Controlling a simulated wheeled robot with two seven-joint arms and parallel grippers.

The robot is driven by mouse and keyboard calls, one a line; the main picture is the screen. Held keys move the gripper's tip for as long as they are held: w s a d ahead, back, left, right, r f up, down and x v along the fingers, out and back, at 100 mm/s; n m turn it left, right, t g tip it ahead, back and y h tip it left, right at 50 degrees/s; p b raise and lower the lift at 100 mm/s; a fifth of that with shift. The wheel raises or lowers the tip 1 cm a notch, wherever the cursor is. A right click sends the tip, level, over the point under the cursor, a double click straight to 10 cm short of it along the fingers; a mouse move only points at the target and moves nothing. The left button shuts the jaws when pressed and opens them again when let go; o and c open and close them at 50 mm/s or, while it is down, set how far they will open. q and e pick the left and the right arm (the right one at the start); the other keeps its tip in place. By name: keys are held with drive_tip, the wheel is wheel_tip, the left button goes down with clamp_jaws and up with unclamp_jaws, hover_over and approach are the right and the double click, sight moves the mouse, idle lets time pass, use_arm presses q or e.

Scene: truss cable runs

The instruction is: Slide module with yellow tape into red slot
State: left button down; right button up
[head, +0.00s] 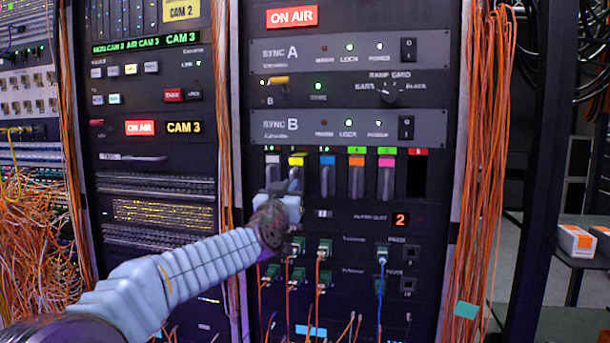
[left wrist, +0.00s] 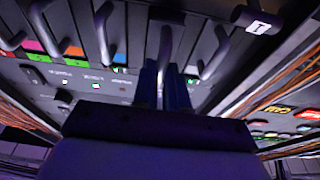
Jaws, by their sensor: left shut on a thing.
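The module with yellow tape (head: 296,160) stands upright in the row of modules on the right rack, second from the left, beside the white-taped one. My left gripper (head: 288,190) is shut on its handle; the wrist view shows the grey handle (left wrist: 163,50) between my gripper's dark fingers (left wrist: 163,86). The fingers hide the lower part of the module in the head view. I cannot tell whether it is fully seated. The red slot (head: 418,178), under a red label, is a dark empty opening at the row's right end. My right gripper is not in view.
Modules with blue (head: 327,160), orange (head: 357,161) and pink (head: 387,165) tape stand between the yellow-taped module and the red slot. Below are green plugs with cables (head: 382,254). Orange cable bundles (head: 484,150) hang right of the rack. Space before the red slot is clear.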

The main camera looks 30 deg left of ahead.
use_arm(q)
drive_tip(key=shift+s+d, duration=0.15)
drive_tip(key=shift+s, duration=0.55)
drive_tip(key=shift+s+d, duration=0.15)
drive_tip(key=shift+s, duration=0.6)
drive_tip(key=shift+s+d, duration=0.3)
drive_tip(key=shift+s, duration=0.75)
drive_tip(key=shift+s+d, duration=0.25)
drive_tip(key=shift+s, duration=0.75)
drive_tip(key=shift+s+d+p, duration=0.2)
drive_tip(key=shift+s+d, duration=0.05)
drive_tip(key=shift+s, duration=0.85)
drive_tip(key=shift+s+d+p, duration=0.15)
drive_tip(key=shift+s+d, duration=0.1)
drive_tip(key=shift+s, duration=0.85)
drive_tip(key=s, duration=0.3)
drive_tip(key=shift+d, duration=0.35)
